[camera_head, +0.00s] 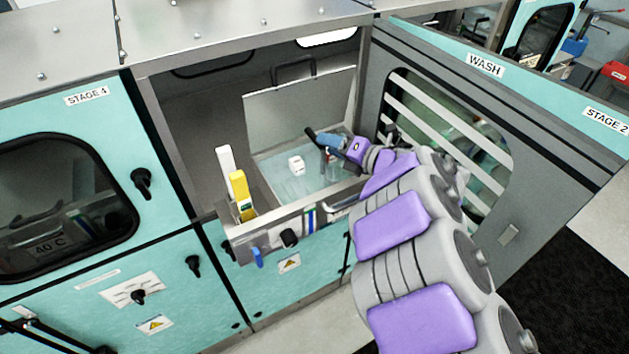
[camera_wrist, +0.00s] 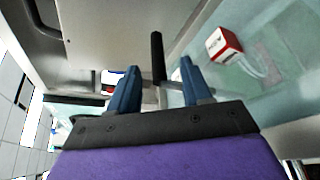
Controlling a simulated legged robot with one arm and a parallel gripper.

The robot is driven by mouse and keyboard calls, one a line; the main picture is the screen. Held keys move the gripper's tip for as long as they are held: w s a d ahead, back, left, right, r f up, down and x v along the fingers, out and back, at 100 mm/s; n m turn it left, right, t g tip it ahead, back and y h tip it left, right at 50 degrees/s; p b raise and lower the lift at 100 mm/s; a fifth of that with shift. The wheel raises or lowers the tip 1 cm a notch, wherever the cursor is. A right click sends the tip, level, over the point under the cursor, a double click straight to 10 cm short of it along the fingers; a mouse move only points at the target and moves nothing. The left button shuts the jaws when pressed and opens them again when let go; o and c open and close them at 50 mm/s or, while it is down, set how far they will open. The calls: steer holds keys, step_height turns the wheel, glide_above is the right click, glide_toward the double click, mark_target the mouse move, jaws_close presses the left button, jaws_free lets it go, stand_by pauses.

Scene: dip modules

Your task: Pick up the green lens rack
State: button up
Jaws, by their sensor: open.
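My gripper (camera_head: 326,142) reaches over the open tank (camera_head: 277,217) in the bay; its blue fingers also show in the wrist view (camera_wrist: 160,68). They are apart. A dark upright bar (camera_wrist: 157,55) shows between and beyond the fingertips; I cannot tell what it belongs to or whether it is touched. No green lens rack can be made out clearly. A small white block (camera_head: 296,163) sits in the tank's pale liquid, left of my gripper; in the wrist view a red-and-white block (camera_wrist: 224,44) lies at upper right. My gripper and arm hide part of the tank's right side.
A raised metal lid (camera_head: 302,112) stands behind the tank. A yellow item (camera_head: 240,188) and a white upright piece (camera_head: 225,164) stand at its left end. The slatted WASH door (camera_head: 484,64) is close on the right. Knobs (camera_head: 289,238) project from the front.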

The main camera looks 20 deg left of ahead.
mark_target(314, 139)
steer(key=shift+x, duration=3.35)
steer(key=shift+w+d+r, duration=0.1)
steer(key=shift+c, duration=0.3)
steer(key=c, duration=0.6)
jaws_close()
